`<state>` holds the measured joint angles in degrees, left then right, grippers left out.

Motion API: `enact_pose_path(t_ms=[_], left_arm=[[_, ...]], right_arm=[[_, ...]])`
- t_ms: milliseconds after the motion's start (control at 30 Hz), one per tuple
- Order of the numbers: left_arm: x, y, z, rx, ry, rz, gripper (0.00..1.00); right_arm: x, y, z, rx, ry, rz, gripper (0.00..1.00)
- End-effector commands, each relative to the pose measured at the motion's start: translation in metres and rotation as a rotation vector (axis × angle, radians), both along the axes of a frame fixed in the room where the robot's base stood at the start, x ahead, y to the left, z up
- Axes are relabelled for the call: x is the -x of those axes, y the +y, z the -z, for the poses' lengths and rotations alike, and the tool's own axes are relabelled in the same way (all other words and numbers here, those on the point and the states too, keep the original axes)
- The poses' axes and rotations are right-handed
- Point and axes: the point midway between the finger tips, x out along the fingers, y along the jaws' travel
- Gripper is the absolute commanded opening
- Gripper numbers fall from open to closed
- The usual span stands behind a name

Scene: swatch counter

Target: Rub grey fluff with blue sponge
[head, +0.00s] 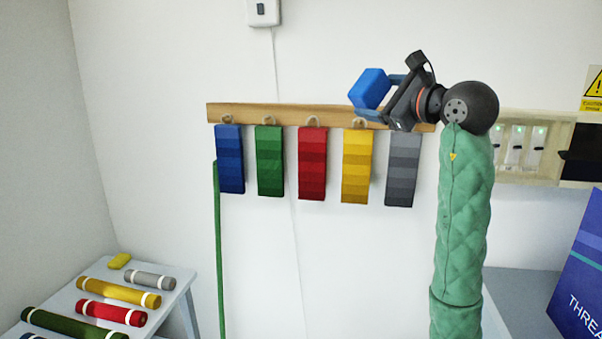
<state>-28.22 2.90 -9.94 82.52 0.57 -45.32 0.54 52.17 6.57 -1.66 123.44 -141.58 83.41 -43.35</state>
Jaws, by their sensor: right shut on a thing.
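The blue sponge (370,88) is a bright blue block in the head view, raised in front of the wall near the right end of the wooden rail. My right gripper (382,96) is shut on it, with the sponge sticking out to the left of the fingers. No grey fluff can be made out. A grey swatch (402,172) hangs from the rail below my right gripper, its top partly hidden. My left gripper is not in view.
Blue, green, red and yellow swatches (356,165) hang from the rail (290,114). A low table (178,286) at left holds coloured rolls and a yellow block (120,261). A switch panel (518,145) is at right. A green strip (219,250) hangs at left.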

Motion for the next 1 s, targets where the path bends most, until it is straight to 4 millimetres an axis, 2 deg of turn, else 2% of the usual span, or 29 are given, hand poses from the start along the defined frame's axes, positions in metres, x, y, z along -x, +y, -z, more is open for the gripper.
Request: enact_pose_path(t_ms=[33,500,1000], left_arm=[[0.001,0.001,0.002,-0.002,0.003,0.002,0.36],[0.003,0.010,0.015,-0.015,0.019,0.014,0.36],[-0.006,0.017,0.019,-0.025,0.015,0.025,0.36]], right_arm=[[-0.004,-0.003,0.017,0.000,0.005,0.004,0.51],[-0.025,-0.029,0.150,0.000,0.006,0.043,0.51],[-0.020,-0.049,0.296,0.001,0.006,0.080,0.51]])
